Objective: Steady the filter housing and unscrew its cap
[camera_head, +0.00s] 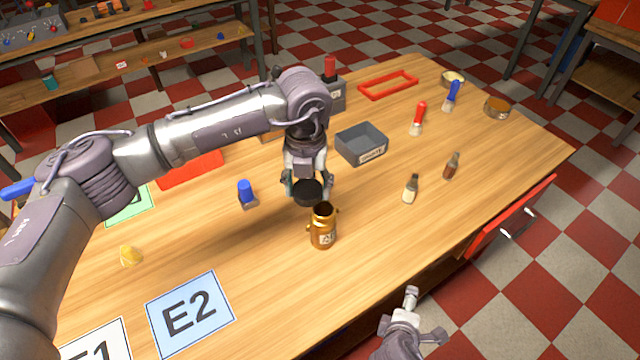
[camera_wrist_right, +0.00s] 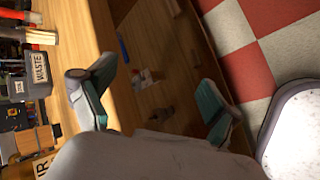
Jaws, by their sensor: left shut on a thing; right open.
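The filter housing (camera_head: 323,235) is a brass-coloured, labelled cylinder with small side knobs, upright on the wooden table with its dark mouth open. The black round cap (camera_head: 307,193) is off the housing, just behind and left of its mouth in the head view. My left gripper (camera_head: 308,186) is shut on the cap from above. My right gripper (camera_head: 424,316) is open and empty, off the table's front edge. Its teal-padded fingers are spread in the right wrist view (camera_wrist_right: 150,95). A brownish, labelled thing at that view's left edge looks like the housing, partly cut off.
A grey waste box (camera_head: 362,146) stands behind the cap; it also shows in the right wrist view (camera_wrist_right: 36,72). A blue-topped item (camera_head: 246,193) is left. An E2 card (camera_head: 190,313) lies front left. A red drawer (camera_head: 510,218) juts out.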

